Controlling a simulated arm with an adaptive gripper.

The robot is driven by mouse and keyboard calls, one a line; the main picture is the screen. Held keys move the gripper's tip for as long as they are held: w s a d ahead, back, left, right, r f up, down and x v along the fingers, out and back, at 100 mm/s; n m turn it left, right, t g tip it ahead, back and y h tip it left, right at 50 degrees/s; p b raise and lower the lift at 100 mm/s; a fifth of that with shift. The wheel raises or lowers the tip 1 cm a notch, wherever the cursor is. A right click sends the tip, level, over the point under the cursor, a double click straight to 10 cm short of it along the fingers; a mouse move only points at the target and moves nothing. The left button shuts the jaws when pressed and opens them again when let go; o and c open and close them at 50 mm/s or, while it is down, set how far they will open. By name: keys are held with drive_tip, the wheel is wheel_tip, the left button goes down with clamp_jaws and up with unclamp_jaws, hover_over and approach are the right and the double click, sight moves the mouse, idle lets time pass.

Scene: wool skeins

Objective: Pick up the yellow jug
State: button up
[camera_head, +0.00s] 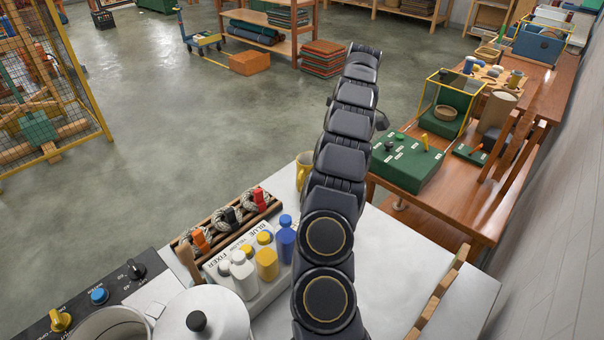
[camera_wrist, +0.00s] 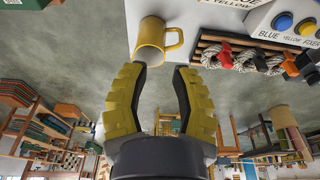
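The yellow jug (camera_head: 304,168) stands at the far edge of the white table, partly hidden behind my arm in the head view. The fingers are hidden in the head view.
Left of my arm are white, yellow and blue bottles (camera_head: 266,262) and a wooden rack (camera_head: 222,226) with twisted skeins, which sits near the jug. A lidded pot (camera_head: 205,318) is at the front. The table's right part (camera_head: 400,260) is mostly clear.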

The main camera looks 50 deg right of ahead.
drive_tip(key=w+a+f+t, duration=0.1)
drive_tip(key=w+a+f, duration=0.2)
drive_tip(key=w+f, duration=0.35)
drive_tip(key=m+h, duration=0.1)
drive_tip(key=m, duration=0.1)
approach(299, 189)
drive_tip(key=f, duration=0.2)
drive_tip(key=shift+w+d+f+t, duration=0.15)
drive_tip(key=shift+w+f, duration=0.1)
drive_tip(key=shift+f, duration=0.3)
drive_tip(key=shift+w+d+f+t, duration=0.1)
drive_tip(key=shift+w+f, duration=0.15)
drive_tip(key=shift+f, duration=0.3)
drive_tip(key=shift+w+d+f+t, duration=0.15)
drive_tip(key=shift+w+f, duration=0.1)
drive_tip(key=shift+f, duration=0.3)
drive_tip(key=shift+x, duration=2.15)
drive_tip(key=shift+w+d+r, duration=0.1)
drive_tip(key=shift+w, duration=0.05)
clamp_jaws()
